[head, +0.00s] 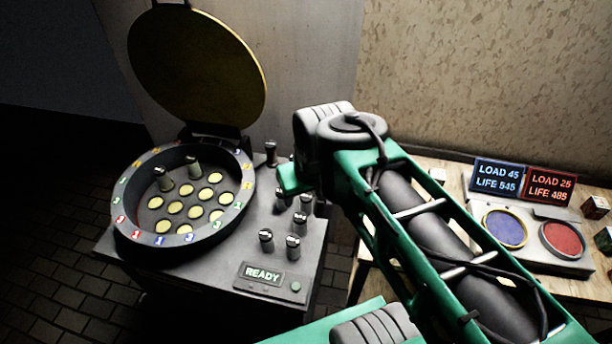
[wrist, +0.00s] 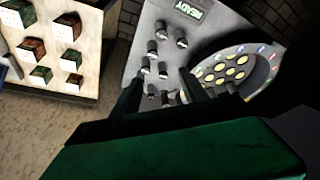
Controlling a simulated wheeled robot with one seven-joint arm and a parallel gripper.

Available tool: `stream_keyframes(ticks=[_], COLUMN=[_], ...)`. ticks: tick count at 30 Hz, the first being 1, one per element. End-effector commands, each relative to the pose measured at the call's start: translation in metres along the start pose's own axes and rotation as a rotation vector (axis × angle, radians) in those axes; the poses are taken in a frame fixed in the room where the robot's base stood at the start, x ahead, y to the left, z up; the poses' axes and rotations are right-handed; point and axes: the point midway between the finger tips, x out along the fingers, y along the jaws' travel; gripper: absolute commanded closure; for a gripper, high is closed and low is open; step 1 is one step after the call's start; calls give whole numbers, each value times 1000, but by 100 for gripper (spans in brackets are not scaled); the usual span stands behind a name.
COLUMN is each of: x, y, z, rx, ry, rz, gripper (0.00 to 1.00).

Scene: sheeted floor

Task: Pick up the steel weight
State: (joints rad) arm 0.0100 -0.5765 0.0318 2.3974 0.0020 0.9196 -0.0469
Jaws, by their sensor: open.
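No object is plainly marked as the steel weight, and I cannot tell which one it is. Several small grey cylinders with pale tops (head: 266,241) stand upright on the grey machine top; they also show in the wrist view (wrist: 181,38). Several small dark cubes with white faces (wrist: 68,27) sit on the wooden table; a few show at the right edge of the head view (head: 595,207). My gripper (wrist: 163,88) is open, its two dark fingers apart over the machine top near the cylinders. In the head view its end (head: 290,178) is partly hidden by my arm.
A round basin (head: 128,236) with yellow discs holds two cylinders; its yellow lid (head: 197,65) stands open behind. A READY panel (head: 262,276) is at the machine's front. On the table (head: 455,177), a unit has blue (head: 505,229) and red (head: 563,239) pads and two displays.

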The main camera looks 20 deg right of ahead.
Motion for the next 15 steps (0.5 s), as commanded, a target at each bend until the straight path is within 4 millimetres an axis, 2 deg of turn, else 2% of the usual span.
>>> stream_keyframes(ticks=[3,5,8,11,12,15], x=[33,57,108,173,201,265], y=[16,29,54,81,92,115], z=[-43,-70,-110,-138,-145,-154], rx=[-74,-122,-207,-293,-327,-402], ry=[-69,-109,-177,-241,-264,-314], rz=[5,4,-7,-29,-40,-71], gripper=[37,37,37,37,37,37])
